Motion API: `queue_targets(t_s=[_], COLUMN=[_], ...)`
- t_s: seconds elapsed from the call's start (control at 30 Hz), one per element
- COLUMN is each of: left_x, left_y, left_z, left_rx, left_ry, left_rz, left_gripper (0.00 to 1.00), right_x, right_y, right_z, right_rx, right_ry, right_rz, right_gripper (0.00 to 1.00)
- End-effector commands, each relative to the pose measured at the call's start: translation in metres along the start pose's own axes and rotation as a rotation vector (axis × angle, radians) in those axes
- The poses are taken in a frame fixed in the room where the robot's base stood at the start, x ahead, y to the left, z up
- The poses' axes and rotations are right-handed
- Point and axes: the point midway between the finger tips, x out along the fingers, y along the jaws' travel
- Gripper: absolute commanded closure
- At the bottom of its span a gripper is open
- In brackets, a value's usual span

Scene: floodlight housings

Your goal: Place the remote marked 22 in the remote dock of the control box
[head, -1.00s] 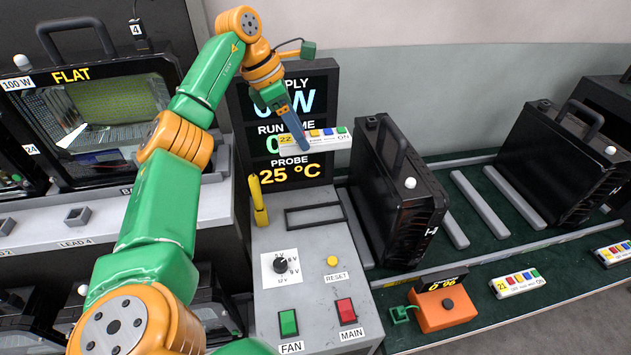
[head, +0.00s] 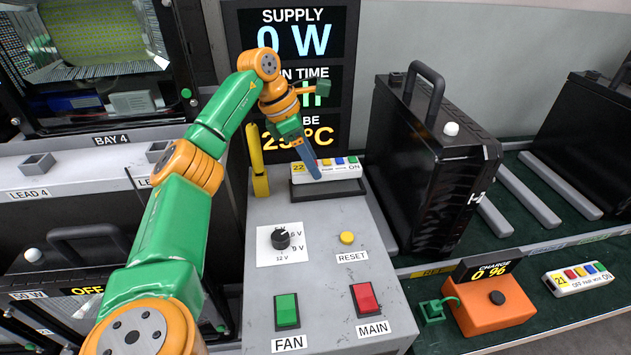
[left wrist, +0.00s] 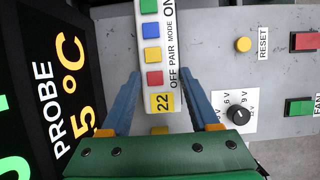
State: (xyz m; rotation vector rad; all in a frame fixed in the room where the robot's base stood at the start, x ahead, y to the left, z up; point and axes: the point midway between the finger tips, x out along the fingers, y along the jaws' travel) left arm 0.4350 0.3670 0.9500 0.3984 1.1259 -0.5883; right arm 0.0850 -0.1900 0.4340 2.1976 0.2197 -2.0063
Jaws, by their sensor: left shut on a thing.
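The remote marked 22 (head: 340,168) is white with a yellow label and coloured buttons. My left gripper (head: 314,172) is shut on it near the label end. In the left wrist view the remote (left wrist: 153,45) runs between the blue fingers. The remote dock (head: 328,190) is a dark rectangular frame on the grey control box (head: 330,222). The remote lies lengthwise over the dock, with the dock's front edge showing below it. I cannot tell whether the remote touches the dock floor. My right gripper is not in view.
A yellow upright piece (head: 257,165) stands just left of the dock. The display panel (head: 300,75) rises behind it, and a black floodlight housing (head: 425,160) stands to the right. A knob (head: 281,239) and buttons sit nearer. Another remote marked 21 (head: 580,279) lies at right.

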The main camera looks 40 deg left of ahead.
Motion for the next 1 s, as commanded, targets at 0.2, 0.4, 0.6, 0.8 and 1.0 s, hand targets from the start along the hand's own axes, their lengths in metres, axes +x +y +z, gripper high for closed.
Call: queue_targets(t_s=[0.2, 0.4, 0.6, 0.8, 1.0], left_x=[0.038, 0.038, 0.038, 0.037, 0.011], left_y=[-0.001, -0.001, 0.0, 0.0, 0.0], left_z=[-0.017, -0.017, -0.017, -0.016, -0.014], left_rx=[-0.001, -0.001, -0.001, -0.001, -0.001], left_ry=[0.002, 0.001, 0.001, 0.001, -0.003], left_rz=[-0.002, -0.001, -0.001, -0.001, 0.002], left_gripper=[1.0, 1.0, 0.08, 0.08, 0.08], right_x=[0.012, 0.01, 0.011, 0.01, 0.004], right_y=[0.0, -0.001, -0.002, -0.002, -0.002], right_z=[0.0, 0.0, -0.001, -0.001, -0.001], right_rx=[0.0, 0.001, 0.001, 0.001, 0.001], right_ry=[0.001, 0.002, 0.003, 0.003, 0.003], right_rz=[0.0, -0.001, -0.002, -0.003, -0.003], right_gripper=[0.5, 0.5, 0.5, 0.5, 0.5])
